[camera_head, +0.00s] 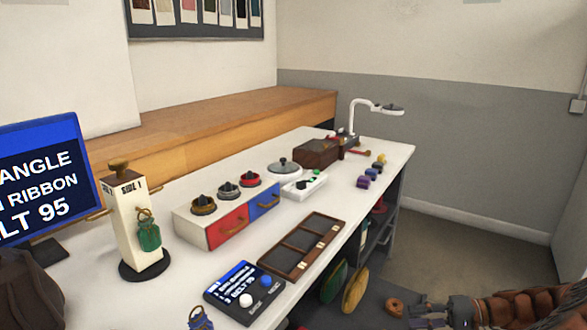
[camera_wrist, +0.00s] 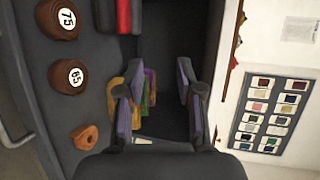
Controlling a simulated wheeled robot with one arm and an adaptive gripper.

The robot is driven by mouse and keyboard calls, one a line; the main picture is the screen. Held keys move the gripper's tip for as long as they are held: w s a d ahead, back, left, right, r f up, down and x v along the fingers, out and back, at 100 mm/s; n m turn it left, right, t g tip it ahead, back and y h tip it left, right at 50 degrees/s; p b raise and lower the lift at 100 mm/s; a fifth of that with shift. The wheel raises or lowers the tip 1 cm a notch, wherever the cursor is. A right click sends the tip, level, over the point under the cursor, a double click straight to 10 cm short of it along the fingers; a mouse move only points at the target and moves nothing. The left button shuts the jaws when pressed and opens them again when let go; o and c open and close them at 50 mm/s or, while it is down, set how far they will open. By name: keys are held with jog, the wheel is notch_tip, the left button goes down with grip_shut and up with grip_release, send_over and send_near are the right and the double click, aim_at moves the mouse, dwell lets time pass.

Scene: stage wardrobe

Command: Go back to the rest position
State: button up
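My gripper (camera_head: 430,318) is low at the bottom right of the head view, beside and below the white table (camera_head: 375,150). In the wrist view my gripper (camera_wrist: 157,92) has its two purple-padded fingers spread apart. I see nothing held between them. Yellow and green pieces (camera_wrist: 149,85) show beyond and beside the left finger, apart from its grip as far as I can tell.
The table bears a post with a green pendant (camera_head: 148,232), a drawer box (camera_head: 228,212), a brown tray (camera_head: 302,246), a dark control panel (camera_head: 244,293) and a lamp (camera_head: 378,106). An orange ring (camera_head: 396,307) lies near my gripper. Grey floor (camera_head: 470,240) is clear at right.

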jog(key=s+a+r+n+g+h+p, duration=0.2)
jog(key=s+a+r+g+h+p, duration=0.3)
jog(key=a+r, duration=0.6)
jog(key=s+a+r+n+g+p, duration=0.25)
jog(key=s+a+r+p, duration=0.45)
jog(key=r, duration=0.6)
jog(key=s+d+r+t+h+p, duration=0.1)
jog(key=s+r+h+p, duration=0.4)
jog(key=s, duration=0.4)
jog(key=s+d+r+m+t+h+p, duration=0.1)
jog(key=s+d+r+h+p, duration=0.1)
jog(key=s+r+h+p, duration=0.2)
jog(key=s+r+p, duration=0.3)
jog(key=s+p, duration=0.1)
jog(key=s, duration=0.1)
jog(key=shift+s+r+h, duration=0.3)
jog(key=shift+r+h, duration=0.05)
jog(key=shift+h, duration=0.05)
jog(key=shift+a+m, duration=0.15)
jog(key=shift+m, duration=0.1)
